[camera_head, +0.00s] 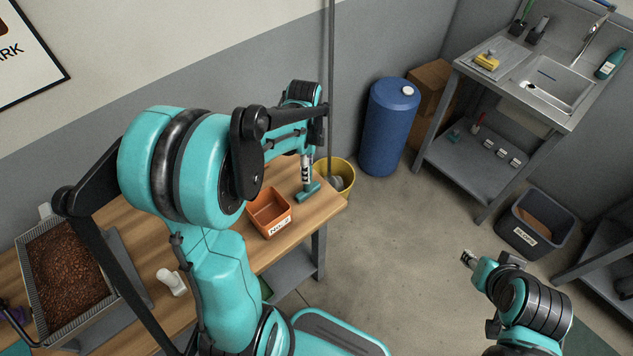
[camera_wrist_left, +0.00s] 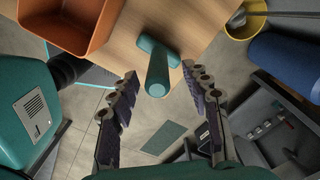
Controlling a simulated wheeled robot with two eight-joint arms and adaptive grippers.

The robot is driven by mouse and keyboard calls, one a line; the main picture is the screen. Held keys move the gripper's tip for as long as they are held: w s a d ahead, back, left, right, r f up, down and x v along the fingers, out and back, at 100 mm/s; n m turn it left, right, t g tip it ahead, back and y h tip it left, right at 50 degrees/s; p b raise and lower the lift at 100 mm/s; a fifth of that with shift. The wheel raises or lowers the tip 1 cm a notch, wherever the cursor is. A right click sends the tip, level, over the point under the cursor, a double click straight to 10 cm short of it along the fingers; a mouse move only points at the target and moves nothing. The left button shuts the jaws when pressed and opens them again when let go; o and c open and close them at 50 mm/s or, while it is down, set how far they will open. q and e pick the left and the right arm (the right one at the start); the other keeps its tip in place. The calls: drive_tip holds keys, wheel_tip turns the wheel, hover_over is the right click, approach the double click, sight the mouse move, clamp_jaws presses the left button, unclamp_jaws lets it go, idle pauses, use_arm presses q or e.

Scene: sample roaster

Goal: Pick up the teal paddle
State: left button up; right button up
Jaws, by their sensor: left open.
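The teal paddle (camera_head: 308,193) is at the right end of the wooden table, by its edge. In the left wrist view the paddle (camera_wrist_left: 157,65) is T-shaped, with its crosspiece at the tabletop and the rounded handle end pointing toward the camera. My left gripper (camera_head: 306,172) is just above it in the head view, partly hidden by my arm. In the wrist view the left gripper (camera_wrist_left: 160,76) is open, with one finger on each side of the handle and clear gaps between. My right gripper (camera_head: 467,259) is over the floor, far from the paddle; its jaws are too small to judge.
An orange bin (camera_head: 269,213) stands on the table just left of the paddle. A yellow bucket (camera_head: 340,172) and a blue barrel (camera_head: 390,125) stand beyond the table end. A grey pole (camera_head: 331,60) rises close to my left gripper. Open floor lies right of the table.

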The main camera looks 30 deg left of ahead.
sight(309, 189)
use_arm(q)
wheel_tip(309, 189, down, 8)
drive_tip(key=b, duration=0.3)
drive_tip(key=shift+s+r, duration=0.1)
drive_tip(key=shift+r, duration=0.15)
clamp_jaws()
